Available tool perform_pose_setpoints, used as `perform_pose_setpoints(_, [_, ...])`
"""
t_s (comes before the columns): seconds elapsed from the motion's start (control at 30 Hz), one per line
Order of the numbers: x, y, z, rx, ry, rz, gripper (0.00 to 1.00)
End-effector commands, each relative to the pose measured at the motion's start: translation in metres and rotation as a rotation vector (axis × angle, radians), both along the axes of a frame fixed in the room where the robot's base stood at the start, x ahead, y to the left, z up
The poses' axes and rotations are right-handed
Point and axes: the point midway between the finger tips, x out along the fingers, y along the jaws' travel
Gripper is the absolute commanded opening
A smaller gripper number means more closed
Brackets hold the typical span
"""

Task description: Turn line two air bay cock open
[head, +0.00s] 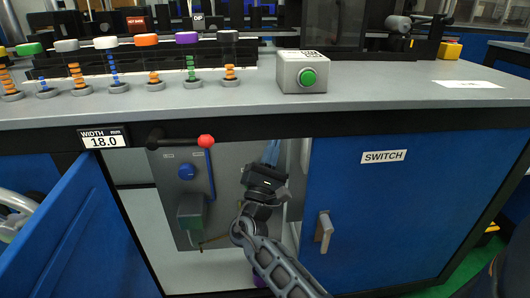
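My gripper (264,180) reaches into the open bay under the bench, in front of the right part of a grey panel (222,172). Its fingers point away from me, and I cannot tell whether they are open or shut. A round blue knob (187,171) sits on the panel, left of my gripper and apart from it. A blue pipe (211,175) runs down beside it. Light blue tubes (272,151) show just behind my gripper. I cannot tell which fitting is the line two cock; the small panel labels are unreadable and my gripper hides part of the panel.
A black lever with a red ball end (205,141) juts out below the bench edge. A blue door (75,235) stands open at left. The blue door marked SWITCH (384,156) is shut at right. A grey-green box (191,211) sits low on the panel.

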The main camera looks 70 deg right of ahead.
Motion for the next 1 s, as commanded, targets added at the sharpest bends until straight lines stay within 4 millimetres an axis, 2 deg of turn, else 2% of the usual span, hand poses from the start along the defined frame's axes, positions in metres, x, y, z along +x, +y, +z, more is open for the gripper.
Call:
perform_pose_setpoints(0.33, [-0.007,-0.004,0.013,0.000,-0.002,0.000,0.00])
perform_pose_setpoints(1.0, [-0.009,-0.006,0.016,-0.002,-0.003,-0.003,0.00])
